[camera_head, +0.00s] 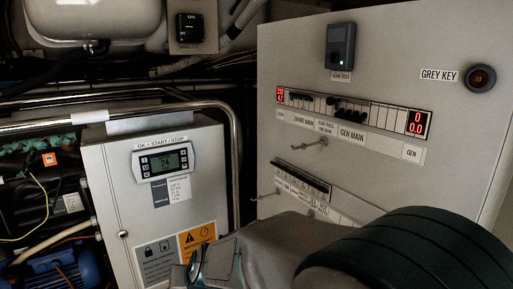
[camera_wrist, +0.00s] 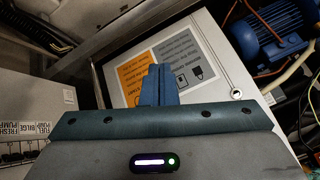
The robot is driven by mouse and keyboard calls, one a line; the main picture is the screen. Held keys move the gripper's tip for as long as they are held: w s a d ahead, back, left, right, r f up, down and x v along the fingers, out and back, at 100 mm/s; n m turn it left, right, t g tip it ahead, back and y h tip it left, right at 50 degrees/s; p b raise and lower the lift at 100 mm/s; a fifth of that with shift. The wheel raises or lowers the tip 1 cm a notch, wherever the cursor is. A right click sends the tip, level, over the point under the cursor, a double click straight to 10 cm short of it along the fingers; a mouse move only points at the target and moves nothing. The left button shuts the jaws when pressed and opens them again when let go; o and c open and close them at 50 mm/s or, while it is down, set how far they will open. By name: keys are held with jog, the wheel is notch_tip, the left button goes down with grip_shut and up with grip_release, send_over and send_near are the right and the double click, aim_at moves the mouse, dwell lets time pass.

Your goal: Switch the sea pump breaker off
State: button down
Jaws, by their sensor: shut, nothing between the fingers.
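The lower breaker row (camera_head: 300,178) is on the large grey panel (camera_head: 380,50), right of centre in the head view.
An upper breaker row (camera_head: 350,108) with red displays is above. Thin levers (camera_head: 312,145) stick out of the panel. The control box (camera_head: 110,170) with a screen stands left, beside pipes and a blue motor (camera_head: 65,268). The wrist view also shows the motor (camera_wrist: 270,30).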

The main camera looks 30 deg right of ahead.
jog(key=w+d+r+m+t+h+p, duration=0.1)
jog(key=w+d+r+m+h+p, duration=0.2)
jog(key=d+r+m+h+p, duration=0.25)
jog(key=w+d+r+m+t+h+p, duration=0.1)
jog(key=w+d+r+m+h+p, duration=0.1)
jog(key=w+d+r+p, duration=0.45)
jog(key=m+g+h+p, duration=0.6)
jog(key=g+h+p, duration=0.2)
jog(key=h+p, duration=0.2)
send_near(316, 176)
jog(key=a, duration=0.1)
jog(key=a+r, duration=0.1)
jog(key=a, duration=0.1)
jog(key=shift+a+r, duration=0.1)
jog(key=shift+a, duration=0.15)
jog(key=d, duration=0.3)
jog(key=d+f+p, duration=0.1)
jog(key=d, duration=0.2)
jog(key=d+f, duration=0.1)
jog(key=d, duration=0.2)
jog(key=shift+w+d, duration=0.4)
